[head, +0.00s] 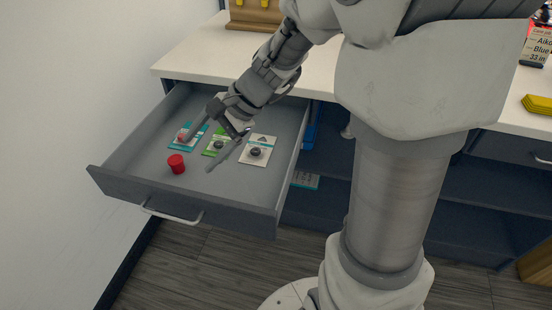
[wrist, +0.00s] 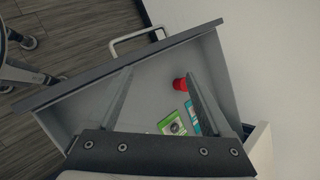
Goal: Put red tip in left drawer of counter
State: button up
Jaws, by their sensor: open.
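The red tip (head: 176,164) is a small red cylinder lying in the open left drawer (head: 262,202), near its front left area. The tip also shows in the wrist view (wrist: 179,84), beside one finger. The drawer is pulled out from the white-topped counter (head: 190,61), and its grey front shows in the wrist view (wrist: 75,87). My gripper (head: 199,154) is open and empty, over the inside of the drawer, with its fingers apart. The red tip is close to the fingers but not held between them.
A teal packet (head: 187,136), a green packet (head: 217,142) and a white packet (head: 257,150) lie in the drawer behind the tip. A white wall (head: 60,120) stands close on the left. Yellow items (head: 538,104) lie on the counter at right.

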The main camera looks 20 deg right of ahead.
jog(key=s+d+r+n+t+h, duration=0.2)
jog(key=s+d+r+n+h, duration=0.3)
jog(key=s, duration=0.3)
jog(key=s+d+r+n+t+h, duration=0.1)
jog(key=s+d+r+n+h, duration=0.25)
jog(key=s+n, duration=0.45)
notch_tip(320, 180, up, 10)
jog(key=p, duration=0.9)
jog(key=shift+s+d+f+m+p, duration=0.25)
jog(key=shift+d+m+p, duration=0.05)
jog(key=shift+d+p, duration=0.1)
jog(key=shift+f+y, duration=0.1)
jog(key=shift+y, duration=0.15)
